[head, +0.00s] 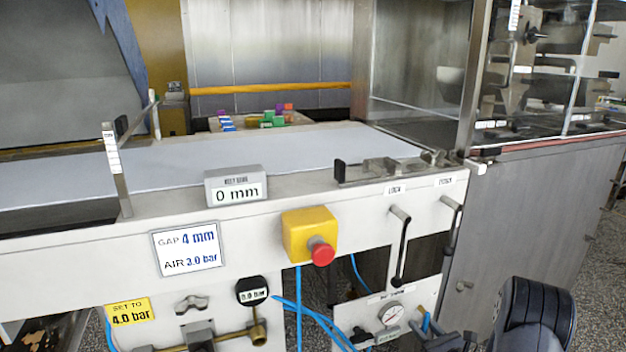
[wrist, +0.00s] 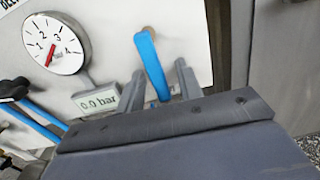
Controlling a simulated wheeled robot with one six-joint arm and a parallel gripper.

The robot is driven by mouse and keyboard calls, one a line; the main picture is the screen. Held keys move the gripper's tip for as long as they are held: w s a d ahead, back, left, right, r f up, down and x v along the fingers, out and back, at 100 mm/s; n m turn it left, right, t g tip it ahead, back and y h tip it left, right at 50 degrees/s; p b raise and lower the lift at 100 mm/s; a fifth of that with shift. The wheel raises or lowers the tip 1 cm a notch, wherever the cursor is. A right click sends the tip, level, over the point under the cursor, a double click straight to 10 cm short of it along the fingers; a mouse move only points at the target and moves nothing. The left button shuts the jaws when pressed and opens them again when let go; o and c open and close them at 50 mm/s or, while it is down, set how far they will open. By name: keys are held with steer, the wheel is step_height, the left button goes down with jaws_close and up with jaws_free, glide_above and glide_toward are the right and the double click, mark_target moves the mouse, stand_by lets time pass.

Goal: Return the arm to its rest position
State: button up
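My gripper (wrist: 160,72) shows in the wrist view with its two grey fingers apart. A blue lever (wrist: 150,58) stands upright in line with the gap between them; I cannot tell whether the fingers touch it. The blue lever also shows small in the head view (head: 426,323), below the machine's front. My dark arm link (head: 537,316) is at the lower right of the head view. My fingers cannot be made out clearly there.
Blue hoses (head: 320,318), two black-handled levers (head: 401,245) and a red stop button (head: 321,252) are nearby. Speckled floor (head: 597,262) shows at the right.

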stand_by(0.4)
steer(key=shift+s+d, duration=0.2)
steer(key=shift+s, duration=0.4)
steer(key=p+v, duration=0.2)
steer(key=v, duration=0.8)
steer(key=b+x, duration=0.2)
steer(key=x, duration=0.9)
steer(key=shift+w+a+f, duration=0.1)
steer(key=shift+w+a, duration=0.05)
steer(key=shift+w, duration=0.15)
steer(key=shift+s+d+n, duration=0.1)
steer(key=shift+d+n, duration=0.2)
steer(key=shift+n, duration=0.2)
steer(key=shift+d+n, duration=0.35)
steer(key=shift+n, duration=0.65)
steer(key=shift+a, duration=0.1)
